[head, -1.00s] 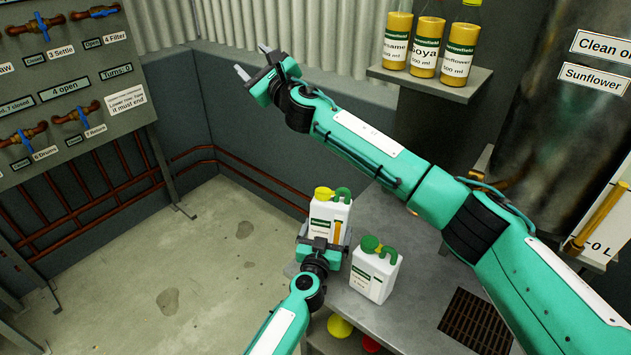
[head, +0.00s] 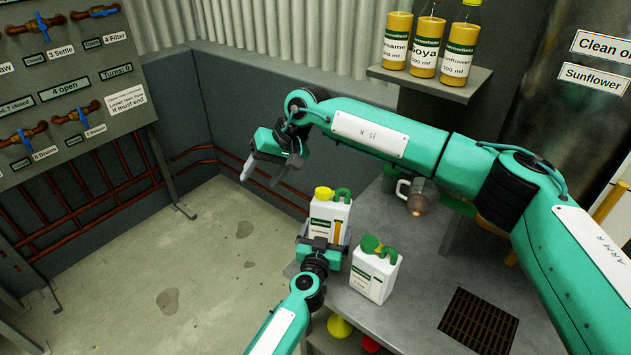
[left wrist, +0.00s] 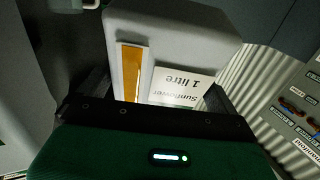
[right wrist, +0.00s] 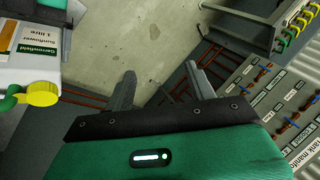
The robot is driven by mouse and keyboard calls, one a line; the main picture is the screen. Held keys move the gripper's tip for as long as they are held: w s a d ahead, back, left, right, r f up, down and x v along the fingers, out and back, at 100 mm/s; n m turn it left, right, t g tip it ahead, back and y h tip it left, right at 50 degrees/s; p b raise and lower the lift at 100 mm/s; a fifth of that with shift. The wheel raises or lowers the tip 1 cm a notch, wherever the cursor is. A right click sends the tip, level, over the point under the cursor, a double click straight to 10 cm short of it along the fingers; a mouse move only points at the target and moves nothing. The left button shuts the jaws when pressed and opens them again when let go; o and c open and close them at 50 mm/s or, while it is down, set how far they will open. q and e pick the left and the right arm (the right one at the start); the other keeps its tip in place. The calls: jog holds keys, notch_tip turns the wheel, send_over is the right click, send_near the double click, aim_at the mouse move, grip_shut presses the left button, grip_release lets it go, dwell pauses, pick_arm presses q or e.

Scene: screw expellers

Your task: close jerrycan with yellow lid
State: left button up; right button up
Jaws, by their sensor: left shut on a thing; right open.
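The white jerrycan (head: 325,213) with the yellow lid (head: 323,193) and a green handle stands upright at the left edge of the metal table. The lid sits at its neck; I cannot tell how tight it is. My left gripper (head: 322,244) is shut on the jerrycan's lower part. The left wrist view shows its "Sunflower 1 litre" label (left wrist: 182,88) close up. My right gripper (head: 262,178) is open and empty, above and left of the jerrycan. In the right wrist view, the jerrycan (right wrist: 30,45) and yellow lid (right wrist: 42,92) are left of the open fingers (right wrist: 163,90).
A second white jerrycan (head: 373,275) with a green lid stands just right of the first. A metal vessel (head: 418,197) is farther back under my right arm. Oil bottles (head: 428,45) stand on a shelf. A valve panel (head: 70,90) is at the left. A grate (head: 478,322) lies at the table's right.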

aim_at(316, 205)
pick_arm(q)
jog(key=shift+r, duration=0.2)
pick_arm(e)
jog(key=w+d+f+n+t+h, duration=0.1)
jog(key=d+f+h, duration=0.2)
jog(key=d+h, duration=0.3)
jog(key=d, duration=0.5)
jog(key=shift+w+d+n+h, duration=0.15)
jog(key=shift+d+n+h, duration=0.05)
jog(key=shift+n+h, duration=0.2)
jog(key=shift+w+f, duration=0.2)
jog(key=shift+f, duration=3.75)
grip_shut()
jog(key=c, duration=0.7)
grip_release()
jog(key=shift+c, duration=0.2)
jog(key=shift+r, duration=0.15)
